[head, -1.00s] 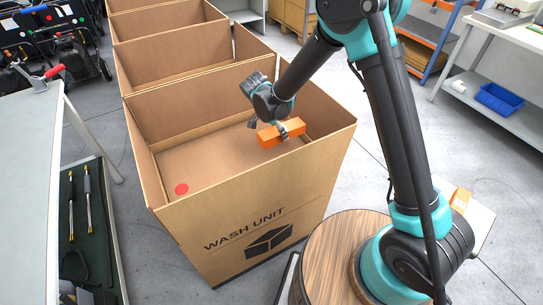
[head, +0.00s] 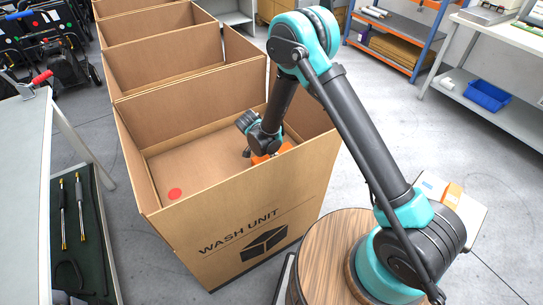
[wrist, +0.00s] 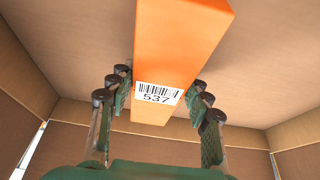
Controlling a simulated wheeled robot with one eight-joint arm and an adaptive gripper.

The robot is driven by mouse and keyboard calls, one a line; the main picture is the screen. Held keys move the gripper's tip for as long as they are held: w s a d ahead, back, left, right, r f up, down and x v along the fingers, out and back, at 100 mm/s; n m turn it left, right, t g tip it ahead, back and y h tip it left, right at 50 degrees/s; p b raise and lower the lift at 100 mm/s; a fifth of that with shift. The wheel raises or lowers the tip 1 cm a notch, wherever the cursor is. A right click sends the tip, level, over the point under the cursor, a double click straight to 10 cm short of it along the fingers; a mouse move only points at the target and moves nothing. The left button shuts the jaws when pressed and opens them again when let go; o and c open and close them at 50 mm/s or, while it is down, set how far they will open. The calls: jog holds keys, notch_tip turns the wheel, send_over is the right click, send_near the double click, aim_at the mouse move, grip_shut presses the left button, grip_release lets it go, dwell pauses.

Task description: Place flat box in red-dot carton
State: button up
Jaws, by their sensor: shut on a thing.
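The red-dot carton (head: 225,225) is the nearest open cardboard box, marked WASH UNIT, with a red dot (head: 175,194) inside near its front left corner. The flat box is an orange block (head: 286,148), partly hidden by my gripper and the carton's front wall. In the wrist view the orange block (wrist: 180,45) bears a white barcode label reading 537. My gripper (head: 258,154) is inside the carton and shut on the orange block, fingers on both sides of it. I cannot tell whether the block touches the carton floor.
Several more open cartons (head: 185,65) stand in a row behind. A grey table (head: 25,180) is on the left. A white workbench (head: 500,40) with a blue bin (head: 487,96) on its lower shelf is at the right. The carton's floor left of my gripper is clear.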

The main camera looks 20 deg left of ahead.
jog(key=o, duration=1.4)
jog(key=shift+f, duration=0.1)
jog(key=v, duration=1.2)
jog(key=shift+w+d, duration=0.1)
